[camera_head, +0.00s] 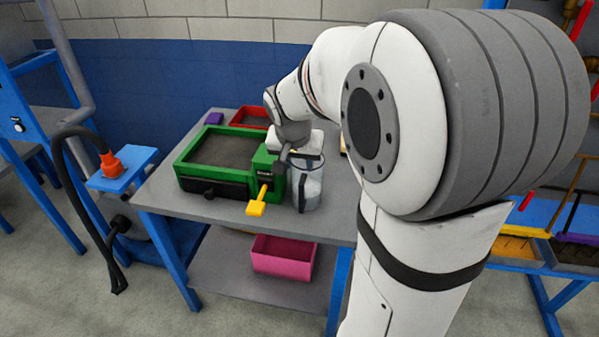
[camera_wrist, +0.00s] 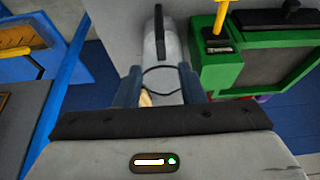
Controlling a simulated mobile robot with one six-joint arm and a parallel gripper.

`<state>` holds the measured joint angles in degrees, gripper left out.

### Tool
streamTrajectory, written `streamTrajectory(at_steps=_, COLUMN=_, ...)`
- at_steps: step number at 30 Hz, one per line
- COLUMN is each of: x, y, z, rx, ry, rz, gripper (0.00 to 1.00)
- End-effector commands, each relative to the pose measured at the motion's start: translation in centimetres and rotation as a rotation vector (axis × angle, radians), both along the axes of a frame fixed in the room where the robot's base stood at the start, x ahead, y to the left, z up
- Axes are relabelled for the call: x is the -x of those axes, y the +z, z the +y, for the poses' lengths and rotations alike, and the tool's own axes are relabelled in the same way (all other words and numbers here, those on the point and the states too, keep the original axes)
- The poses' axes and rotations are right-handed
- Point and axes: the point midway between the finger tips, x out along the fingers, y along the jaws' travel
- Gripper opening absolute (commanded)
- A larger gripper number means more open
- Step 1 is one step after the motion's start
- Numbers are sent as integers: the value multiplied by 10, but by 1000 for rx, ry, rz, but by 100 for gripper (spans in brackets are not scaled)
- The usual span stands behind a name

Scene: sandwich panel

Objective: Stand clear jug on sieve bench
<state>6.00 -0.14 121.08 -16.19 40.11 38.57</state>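The clear jug (camera_head: 308,186) stands upright, or very nearly so, at the front of the grey sieve bench (camera_head: 222,208), right of the green sieve machine (camera_head: 218,150). Its dark handle faces the front. Whether its base touches the bench top is hard to tell. My gripper is at the jug's top in the head view, its fingers partly hidden. In the wrist view my gripper (camera_wrist: 161,84) has one finger on each side of the jug's round rim, with no clear gap. The jug's body and dark handle also show there (camera_wrist: 160,42).
A yellow lever (camera_head: 257,204) sticks out from the green machine, close left of the jug. A red tray (camera_head: 250,117) and a purple block (camera_head: 214,118) are at the back. A pink bin (camera_head: 283,258) sits on the lower shelf. The front-left bench top is clear.

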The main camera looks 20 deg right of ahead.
Motion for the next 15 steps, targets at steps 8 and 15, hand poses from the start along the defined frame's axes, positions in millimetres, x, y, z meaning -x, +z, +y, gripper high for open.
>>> streamTrajectory(at_steps=8, x=73, y=12, z=33, rx=-8, ry=198, rz=64, gripper=36)
streamTrajectory(at_steps=15, x=165, y=3, z=70, rx=-33, ry=487, rz=135, gripper=36)
